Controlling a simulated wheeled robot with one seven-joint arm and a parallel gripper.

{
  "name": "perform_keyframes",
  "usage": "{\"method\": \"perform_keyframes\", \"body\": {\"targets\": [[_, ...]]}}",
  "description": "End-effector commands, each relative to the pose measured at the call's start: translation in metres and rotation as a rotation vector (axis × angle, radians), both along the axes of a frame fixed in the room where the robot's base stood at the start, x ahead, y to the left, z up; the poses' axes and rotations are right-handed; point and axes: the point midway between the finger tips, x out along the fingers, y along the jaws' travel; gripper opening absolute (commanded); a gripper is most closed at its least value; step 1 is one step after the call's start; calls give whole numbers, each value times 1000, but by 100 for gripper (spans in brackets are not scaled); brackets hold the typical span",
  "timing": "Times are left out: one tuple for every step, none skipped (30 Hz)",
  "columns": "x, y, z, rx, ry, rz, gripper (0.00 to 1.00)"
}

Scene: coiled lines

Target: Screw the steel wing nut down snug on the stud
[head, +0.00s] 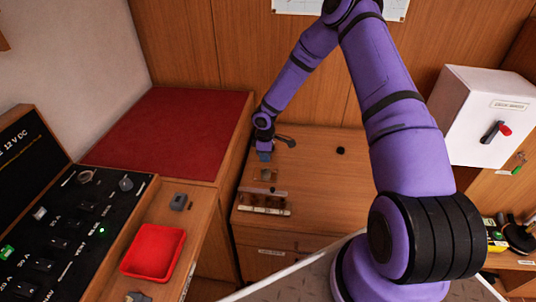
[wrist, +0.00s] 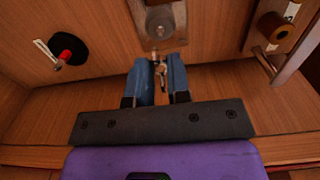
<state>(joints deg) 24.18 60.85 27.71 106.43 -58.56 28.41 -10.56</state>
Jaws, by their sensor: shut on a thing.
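My gripper (wrist: 165,64) points down at the cabinet top, and its two blue fingers are shut on the steel wing nut (wrist: 160,69). The small metal nut shows between the fingertips in the wrist view, at the near edge of a metal plate (wrist: 180,39) that bears a grey disc. The stud is not clearly visible, and I cannot tell how far the nut sits on it. In the head view my gripper (head: 264,155) is low over the back left of the cabinet top, and the nut is hidden there.
A red tray (head: 153,252) stands at the left. The cabinet top's right side is mostly clear.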

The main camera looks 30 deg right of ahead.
Motion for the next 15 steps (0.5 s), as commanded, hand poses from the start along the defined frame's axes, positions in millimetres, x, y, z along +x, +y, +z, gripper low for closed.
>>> {"method": "perform_keyframes", "body": {"targets": [[-1, 0, -5, 0, 2, 0, 0], [-1, 0, -8, 0, 2, 1, 0], [-1, 0, -11, 0, 1, 1, 0], [-1, 0, -14, 0, 2, 1, 0], [-1, 0, -16, 0, 2, 1, 0], [-1, 0, -20, 0, 2, 1, 0], [-1, 0, -23, 0, 2, 1, 0], [-1, 0, -25, 0, 2, 1, 0], [-1, 0, -28, 0, 1, 1, 0], [0, 0, -29, 0, 1, 1, 0], [0, 1, -32, 0, 0, 1, 0], [0, 1, -34, 0, 0, 1, 0], [0, 0, -36, 1, 1, 1, 0], [0, 0, -38, 0, 1, 1, 0], [0, 0, -40, 0, 1, 1, 0]]}}
